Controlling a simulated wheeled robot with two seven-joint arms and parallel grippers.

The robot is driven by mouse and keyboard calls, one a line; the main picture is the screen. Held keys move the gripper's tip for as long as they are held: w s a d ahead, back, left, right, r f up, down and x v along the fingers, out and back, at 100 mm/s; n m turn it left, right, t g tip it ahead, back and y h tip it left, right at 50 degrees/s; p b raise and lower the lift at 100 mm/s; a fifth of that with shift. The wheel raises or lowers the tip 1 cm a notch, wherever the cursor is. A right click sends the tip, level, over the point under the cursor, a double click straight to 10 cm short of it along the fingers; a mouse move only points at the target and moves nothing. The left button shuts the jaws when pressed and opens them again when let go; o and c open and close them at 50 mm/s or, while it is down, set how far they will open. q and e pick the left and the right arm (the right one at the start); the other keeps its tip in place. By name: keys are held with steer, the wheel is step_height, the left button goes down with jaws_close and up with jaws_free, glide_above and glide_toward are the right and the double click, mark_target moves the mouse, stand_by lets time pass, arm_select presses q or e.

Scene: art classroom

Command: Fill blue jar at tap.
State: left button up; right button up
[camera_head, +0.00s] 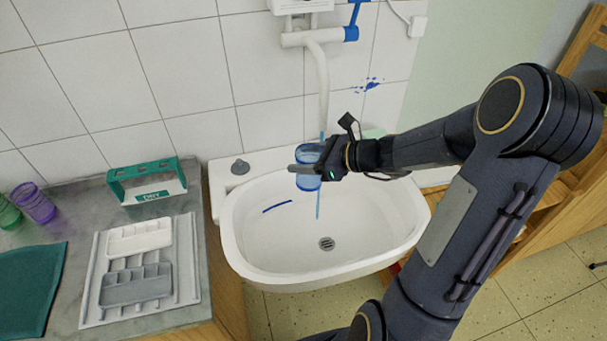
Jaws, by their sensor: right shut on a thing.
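The blue jar (308,181) is see-through and is held over the back part of the white sink (245,255). My right gripper (312,167) is shut on the blue jar, reaching in from the right and hiding part of it. The white tap (321,75) comes from the wall with its spout pointing down above the jar. A thin blue stream (318,205) shows in line below the spout and below the jar. I cannot tell the water level in the jar. The tap's blue lever (354,14) points up. My left gripper is not in view.
A green rack (147,182) stands on the grey counter left of the sink. A draining board with white and grey palettes (135,285), a teal cloth (28,290), a purple jar (35,203) and a green jar (8,212) are there too. Wooden shelving (560,220) stands at right.

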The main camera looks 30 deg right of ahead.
steer(key=shift+w+d+p, duration=0.2)
steer(key=shift+w+d, duration=0.15)
steer(key=shift+d, duration=0.4)
steer(key=shift+w+d+p, duration=0.25)
steer(key=shift+w+d, duration=0.15)
steer(key=shift+d, duration=0.4)
steer(key=shift+w+d+p, duration=0.2)
steer(key=shift+w+d, duration=0.15)
steer(key=shift+d, duration=0.4)
stand_by(5.7)
